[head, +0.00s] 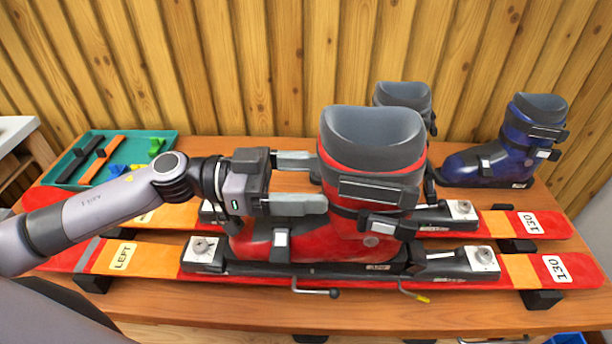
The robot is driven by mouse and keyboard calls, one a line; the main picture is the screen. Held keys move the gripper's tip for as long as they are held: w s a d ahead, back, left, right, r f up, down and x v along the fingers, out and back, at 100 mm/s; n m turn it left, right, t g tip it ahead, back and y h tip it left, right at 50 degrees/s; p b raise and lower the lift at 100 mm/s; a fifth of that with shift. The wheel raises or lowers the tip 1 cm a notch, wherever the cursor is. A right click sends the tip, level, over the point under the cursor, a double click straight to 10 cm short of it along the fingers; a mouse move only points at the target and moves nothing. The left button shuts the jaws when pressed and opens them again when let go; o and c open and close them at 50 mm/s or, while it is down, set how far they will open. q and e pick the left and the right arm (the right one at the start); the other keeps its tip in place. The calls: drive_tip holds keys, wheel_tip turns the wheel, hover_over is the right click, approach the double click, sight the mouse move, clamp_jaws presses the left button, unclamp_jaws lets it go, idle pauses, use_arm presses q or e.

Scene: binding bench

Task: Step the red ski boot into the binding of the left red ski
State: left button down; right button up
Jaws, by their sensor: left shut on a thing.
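The red ski boot (375,190) stands upright over the near red ski (130,262), which carries a LEFT label. Its toe points left. Its sole lies along the binding, between the toe piece (205,252) and the heel piece (470,262). I cannot tell whether the sole is fully seated or the heel piece is latched. My left gripper (318,182) comes in from the left above the boot's toe. Its two fingers are shut on the front of the boot's shaft, partly hiding it. My right gripper is not in view.
A second red ski (510,224) lies parallel behind. A blue boot (505,145) stands at the back right, and another grey-cuffed boot (405,97) is partly hidden behind the red one. A green tray (70,172) with small tools sits back left. A wooden wall closes the back.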

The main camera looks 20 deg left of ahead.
use_arm(q)
drive_tip(key=shift+a+r+p, duration=0.1)
drive_tip(key=shift+r+p, duration=0.15)
drive_tip(key=shift+p, duration=0.25)
idle(0.6)
